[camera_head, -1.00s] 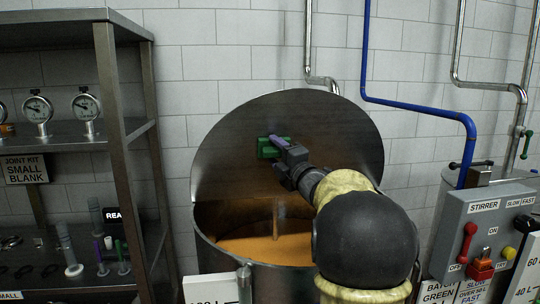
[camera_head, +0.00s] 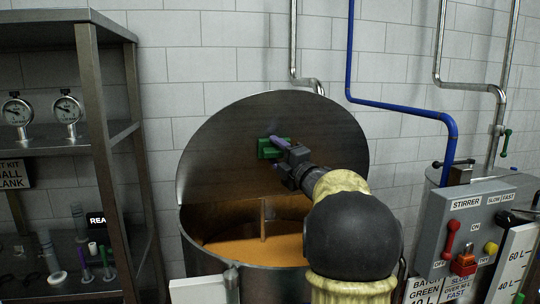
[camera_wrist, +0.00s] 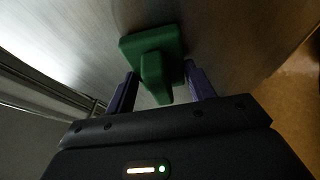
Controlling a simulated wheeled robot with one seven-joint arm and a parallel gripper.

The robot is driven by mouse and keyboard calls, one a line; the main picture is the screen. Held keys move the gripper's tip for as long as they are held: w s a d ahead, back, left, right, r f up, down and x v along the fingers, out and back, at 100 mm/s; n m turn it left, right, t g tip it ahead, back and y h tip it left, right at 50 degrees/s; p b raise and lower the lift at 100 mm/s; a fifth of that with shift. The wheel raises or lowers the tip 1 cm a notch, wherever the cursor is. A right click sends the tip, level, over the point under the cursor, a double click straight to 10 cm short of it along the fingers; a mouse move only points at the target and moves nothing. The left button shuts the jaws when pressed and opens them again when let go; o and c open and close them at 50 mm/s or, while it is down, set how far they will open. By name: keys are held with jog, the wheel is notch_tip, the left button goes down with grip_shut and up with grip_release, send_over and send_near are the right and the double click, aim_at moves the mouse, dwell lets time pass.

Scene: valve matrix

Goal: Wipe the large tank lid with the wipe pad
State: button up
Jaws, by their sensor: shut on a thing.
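The large tank lid (camera_head: 225,140) is a round grey metal disc, raised nearly upright at the back of the open tank (camera_head: 205,265). The green wipe pad (camera_head: 266,149) lies against the inner face of the lid, left of its middle or close to it. My gripper (camera_head: 279,144) is shut on the pad's handle. In the wrist view the green pad (camera_wrist: 135,46) lies against the brushed metal, its handle between the two dark fingers of my gripper (camera_wrist: 160,80). My arm hides part of the lid's lower right and the tank's rim.
Orange contents (camera_head: 255,250) fill part of the tank under the lid. A metal rack (camera_head: 105,150) with gauges stands at left. A grey stirrer control box (camera_head: 470,230) and a blue pipe (camera_head: 450,140) are at right. A tiled wall is behind.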

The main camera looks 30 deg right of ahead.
jog(key=shift+s+d, duration=0.1)
jog(key=shift+d, duration=0.4)
jog(key=shift+s+d, duration=0.25)
jog(key=shift+d, duration=0.55)
jog(key=shift+s+d, duration=0.25)
jog(key=shift+d, duration=0.55)
jog(key=shift+s+d, duration=0.2)
jog(key=shift+d, duration=0.65)
jog(key=shift+s+d, duration=0.2)
jog(key=shift+d, duration=0.6)
jog(key=shift+s+d, duration=0.25)
jog(key=shift+d, duration=0.55)
jog(key=shift+s+d, duration=0.25)
jog(key=shift+d, duration=0.55)
